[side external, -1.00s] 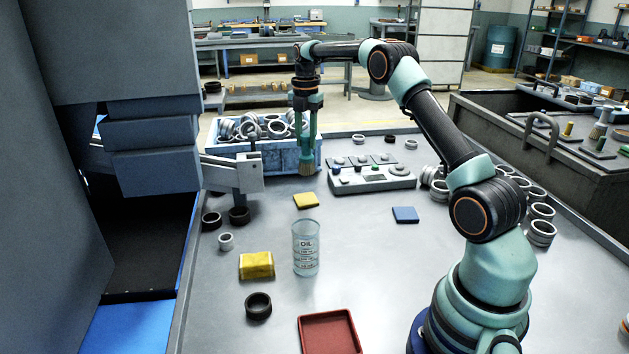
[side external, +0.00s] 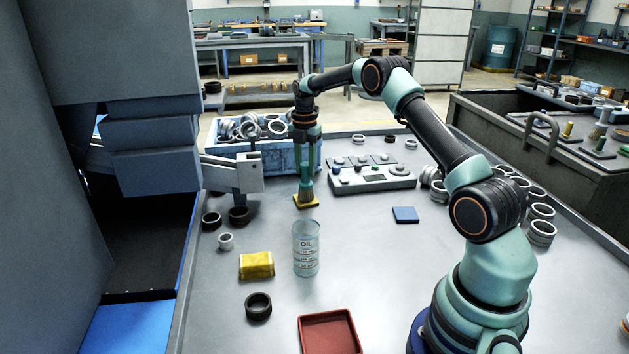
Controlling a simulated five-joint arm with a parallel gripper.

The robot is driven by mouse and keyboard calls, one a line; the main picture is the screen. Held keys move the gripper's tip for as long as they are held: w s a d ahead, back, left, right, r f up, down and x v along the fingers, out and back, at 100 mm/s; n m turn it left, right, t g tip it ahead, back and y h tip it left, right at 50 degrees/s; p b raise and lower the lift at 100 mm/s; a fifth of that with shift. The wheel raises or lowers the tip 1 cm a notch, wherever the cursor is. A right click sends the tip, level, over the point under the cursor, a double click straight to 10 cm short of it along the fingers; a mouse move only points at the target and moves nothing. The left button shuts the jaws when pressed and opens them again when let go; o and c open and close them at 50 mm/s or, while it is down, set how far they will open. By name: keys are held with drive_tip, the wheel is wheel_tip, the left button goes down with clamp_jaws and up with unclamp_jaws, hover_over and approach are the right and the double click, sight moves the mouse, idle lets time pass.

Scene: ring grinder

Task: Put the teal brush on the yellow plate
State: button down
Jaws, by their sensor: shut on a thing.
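My gripper (side external: 305,160) points straight down at the middle left of the table and is shut on the teal brush (side external: 306,181). The brush hangs upright with its bristles at the bottom. The yellow plate (side external: 305,204) is a small flat square on the table, right under the bristles. The bristles are at or very close to the plate's surface; I cannot tell whether they touch. The brush covers the rear part of the plate.
A blue crate (side external: 231,178) of metal rings stands behind the plate, and a grey control panel (side external: 372,178) to its right. An oil beaker (side external: 306,252) and a yellow block (side external: 257,265) stand in front. A blue plate (side external: 405,214) lies right, with free table around it.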

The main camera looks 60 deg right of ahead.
drive_tip(key=shift+f, duration=0.1)
drive_tip(key=c, duration=0.6)
unclamp_jaws()
wheel_tip(320, 180, up, 12)
drive_tip(key=s+a+r+m+t, duration=0.1)
drive_tip(key=s+a+r+m, duration=0.1)
drive_tip(key=a+r+m, duration=0.35)
drive_tip(key=s+a+r+m+t, duration=0.2)
drive_tip(key=s+a+r+m, duration=0.3)
drive_tip(key=a, duration=0.4)
drive_tip(key=s+a+f+m+t, duration=0.1)
drive_tip(key=s+a+f+m, duration=0.1)
drive_tip(key=s, duration=0.3)
drive_tip(key=s+a+f+m, duration=0.2)
drive_tip(key=s+a+m, duration=0.2)
drive_tip(key=s+a+f+m+t, duration=0.1)
drive_tip(key=s+a+f+m, duration=0.1)
drive_tip(key=s+a+m, duration=0.1)
drive_tip(key=shift+s+a+f+m+t, duration=0.1)
drive_tip(key=shift+s+a+m+t, duration=0.15)
drive_tip(key=shift+s, duration=0.4)
drive_tip(key=shift+s+a+f+m+t, duration=0.1)
drive_tip(key=shift+s+a, duration=0.25)
drive_tip(key=shift+s, duration=0.3)
